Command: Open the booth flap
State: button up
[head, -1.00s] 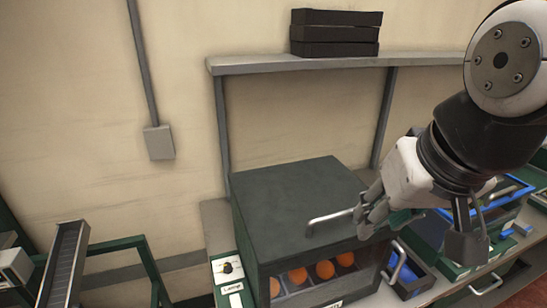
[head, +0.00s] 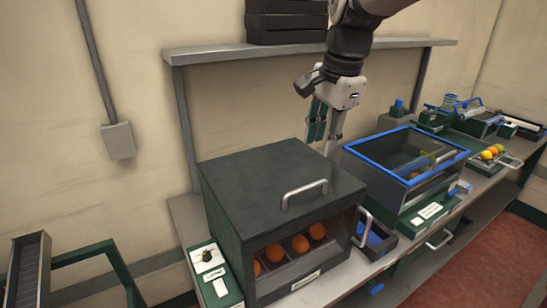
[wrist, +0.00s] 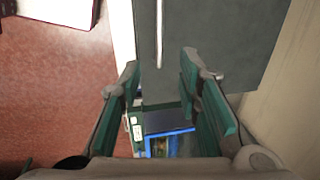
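The booth (head: 285,185) is a dark green-grey box with a front window. Its top flap looks closed and lies flat, with a silver bar handle (head: 305,193) near its front edge. Oranges (head: 300,244) show in a row behind the window. My gripper (head: 325,142) hangs above the booth's back right, pointing down, apart from the handle and empty. In the wrist view the fingers (wrist: 163,82) are spread apart, with the dark top (wrist: 215,40) and the handle (wrist: 159,35) beyond them.
A shelf (head: 225,51) with stacked black trays (head: 286,22) runs along the wall behind. A blue-rimmed bin (head: 375,163) stands right of the booth. A small control panel (head: 208,258) sits at the booth's left. The space above the flap's front is clear.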

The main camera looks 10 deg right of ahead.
aim_at(310, 185)
jog(key=f, duration=0.4)
jog(key=w+f, duration=0.1)
jog(key=f, duration=0.2)
jog(key=w+f+p, duration=0.1)
jog(key=f, duration=0.3)
jog(key=shift+a+f, duration=0.3)
jog(key=shift+a, duration=0.05)
jog(key=shift+w, duration=0.1)
jog(key=shift+c, duration=0.5)
grip_shut()
